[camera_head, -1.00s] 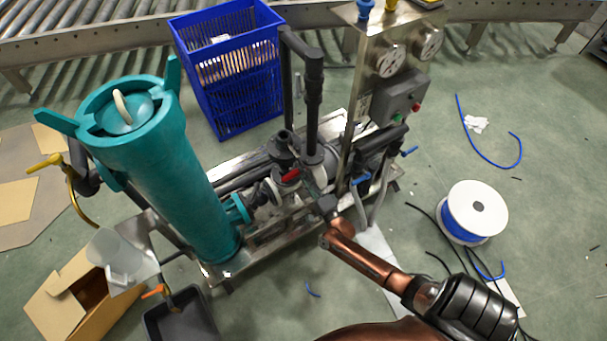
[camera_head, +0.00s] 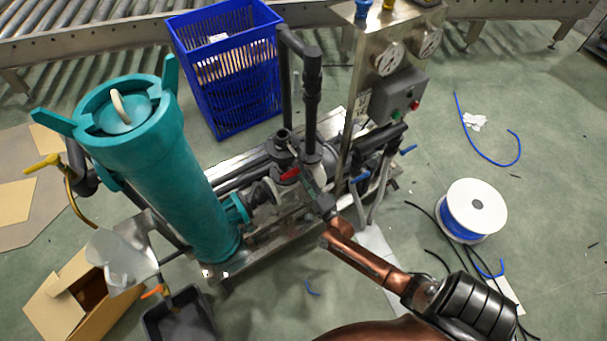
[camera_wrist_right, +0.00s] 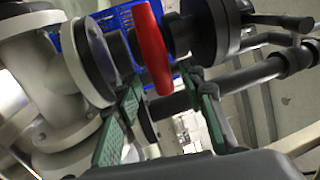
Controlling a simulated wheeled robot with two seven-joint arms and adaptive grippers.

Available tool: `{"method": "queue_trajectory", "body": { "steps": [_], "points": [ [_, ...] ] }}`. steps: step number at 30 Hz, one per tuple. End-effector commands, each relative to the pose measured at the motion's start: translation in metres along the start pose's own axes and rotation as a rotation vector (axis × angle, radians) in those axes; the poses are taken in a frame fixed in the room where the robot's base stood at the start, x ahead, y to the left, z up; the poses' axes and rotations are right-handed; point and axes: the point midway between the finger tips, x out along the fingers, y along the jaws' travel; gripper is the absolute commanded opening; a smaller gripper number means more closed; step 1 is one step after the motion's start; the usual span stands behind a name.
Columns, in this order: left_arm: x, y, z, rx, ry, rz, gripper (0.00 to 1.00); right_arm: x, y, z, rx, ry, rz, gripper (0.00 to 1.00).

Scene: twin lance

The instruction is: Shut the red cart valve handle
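The red valve handle (camera_head: 289,173) sits on the grey piping of the cart, low in the middle of the head view. In the right wrist view the red handle (camera_wrist_right: 152,48) stands nearly upright, close in front of the gripper. My right gripper (camera_head: 316,194) reaches in from the lower right, just beside the handle. Its two green-padded fingers (camera_wrist_right: 166,88) are apart, with the handle's lower end near the gap between their tips. I cannot tell whether they touch it. My left gripper is not in view.
A teal filter housing (camera_head: 160,180) stands left of the valve. Black upright pipes (camera_head: 312,100) and a steel gauge panel (camera_head: 355,90) crowd behind it. A blue crate (camera_head: 235,90) is at the back. A cable spool (camera_head: 472,208) is on the floor at right.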

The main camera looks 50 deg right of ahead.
Motion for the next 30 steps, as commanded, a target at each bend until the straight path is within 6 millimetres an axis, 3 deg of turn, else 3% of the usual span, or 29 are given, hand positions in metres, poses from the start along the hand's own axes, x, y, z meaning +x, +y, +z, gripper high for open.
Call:
{"method": "queue_trajectory", "body": {
  "steps": [8, 22, 30],
  "points": [
    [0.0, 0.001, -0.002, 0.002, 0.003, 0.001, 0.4, -0.007, 0.0, 0.0, -0.001, 0.0, -0.001, 0.37],
    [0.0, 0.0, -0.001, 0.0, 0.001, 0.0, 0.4, -0.097, 0.001, -0.001, -0.001, 0.0, 0.003, 0.37],
    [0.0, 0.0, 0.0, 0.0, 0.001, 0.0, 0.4, -0.119, 0.0, 0.0, 0.0, 0.0, 0.0, 0.37]
  ]
}}
